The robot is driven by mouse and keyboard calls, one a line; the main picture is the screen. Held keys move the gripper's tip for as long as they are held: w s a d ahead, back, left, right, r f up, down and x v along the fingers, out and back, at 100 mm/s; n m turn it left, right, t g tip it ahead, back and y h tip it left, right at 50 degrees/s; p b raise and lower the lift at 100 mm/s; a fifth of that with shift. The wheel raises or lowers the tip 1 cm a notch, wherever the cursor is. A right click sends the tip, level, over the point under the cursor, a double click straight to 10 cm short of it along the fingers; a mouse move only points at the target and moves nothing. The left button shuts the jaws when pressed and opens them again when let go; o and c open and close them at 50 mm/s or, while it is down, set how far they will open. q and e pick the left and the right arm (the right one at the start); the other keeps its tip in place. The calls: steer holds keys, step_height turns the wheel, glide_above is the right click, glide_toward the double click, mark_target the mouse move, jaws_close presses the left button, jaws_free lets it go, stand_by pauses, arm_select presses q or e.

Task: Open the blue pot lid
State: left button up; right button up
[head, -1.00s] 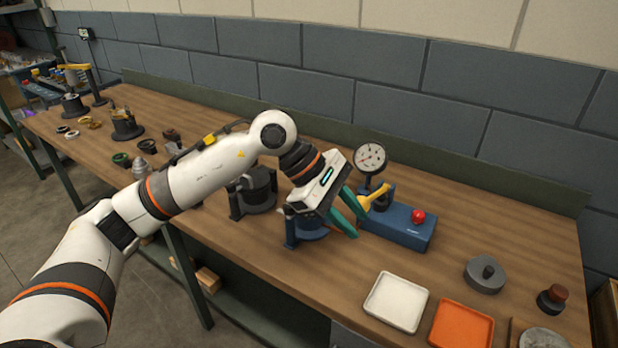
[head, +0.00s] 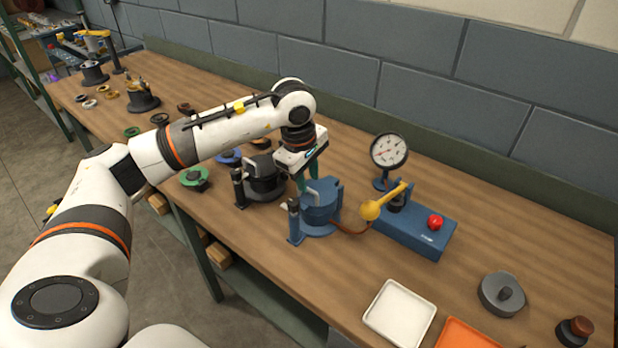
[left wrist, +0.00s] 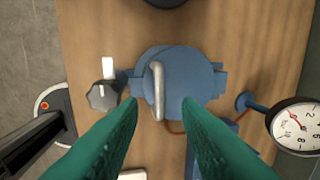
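The blue pot (head: 319,222) stands on the bench near its front edge, with its blue lid (head: 322,196) on top. The lid carries a pale bar handle (left wrist: 157,88), seen from above in the left wrist view. My left gripper (head: 307,182) is at the lid, its teal fingers pointing down and partly hiding behind the pot's top. In the left wrist view its fingertips (left wrist: 159,103) are apart, one each side of the handle, holding nothing visibly. A grey knob (left wrist: 103,95) and white tab (left wrist: 108,67) sit at the pot's left side. My right gripper is not in view.
A dark pot (head: 264,182) stands close left of the blue pot. A blue base with a yellow lever and red button (head: 434,222), and a dial gauge (head: 388,151), stand to the right. A white tray (head: 399,313) lies at the front right.

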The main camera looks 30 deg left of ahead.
arm_select(q)
steer(key=shift+f, duration=0.55)
steer(key=shift+w+f, duration=0.1)
steer(key=shift+f, duration=0.35)
steer(key=shift+w+f, duration=0.1)
steer(key=c, duration=0.5)
jaws_close()
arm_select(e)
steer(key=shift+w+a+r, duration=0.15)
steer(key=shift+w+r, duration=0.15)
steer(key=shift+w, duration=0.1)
